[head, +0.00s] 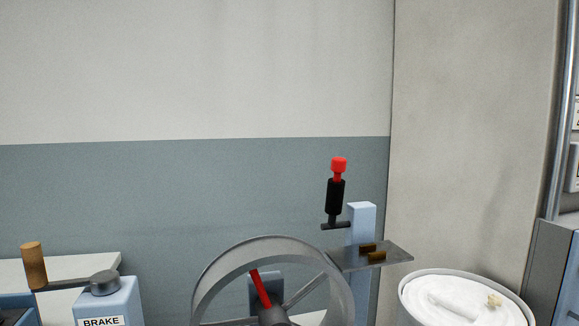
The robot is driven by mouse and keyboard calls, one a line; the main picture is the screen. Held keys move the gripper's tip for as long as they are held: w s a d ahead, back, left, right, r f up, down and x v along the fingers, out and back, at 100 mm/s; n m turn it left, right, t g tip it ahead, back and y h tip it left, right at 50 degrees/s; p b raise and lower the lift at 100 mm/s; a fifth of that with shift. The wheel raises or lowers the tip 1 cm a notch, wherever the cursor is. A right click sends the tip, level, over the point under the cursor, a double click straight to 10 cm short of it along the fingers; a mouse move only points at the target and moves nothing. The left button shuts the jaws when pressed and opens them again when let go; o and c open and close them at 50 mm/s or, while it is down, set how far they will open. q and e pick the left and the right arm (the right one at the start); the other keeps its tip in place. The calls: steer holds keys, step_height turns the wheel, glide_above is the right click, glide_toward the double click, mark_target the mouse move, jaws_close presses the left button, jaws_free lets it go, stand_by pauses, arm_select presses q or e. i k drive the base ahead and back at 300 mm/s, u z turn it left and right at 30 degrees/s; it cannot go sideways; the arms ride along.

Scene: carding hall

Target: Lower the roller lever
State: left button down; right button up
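An upright lever with a black grip (335,196) and a red knob (339,164) stands right of the middle. It joins a short dark pivot bar beside the top of a light blue post (361,222). It carries no readable label, so I take it as the roller lever by its looks only. The lever points up with a very slight tilt. Neither of my grippers is in view.
A grey handwheel (207,284) with a red bar stands in front, lower middle. A thin grey plate (398,256) juts out by the post. A wooden-handled crank (33,266) sits on the BRAKE box (120,298). A round can (404,292) holds white material at right.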

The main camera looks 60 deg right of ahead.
mark_target(335, 186)
steer(key=k, duration=0.35)
steer(key=z, duration=0.85)
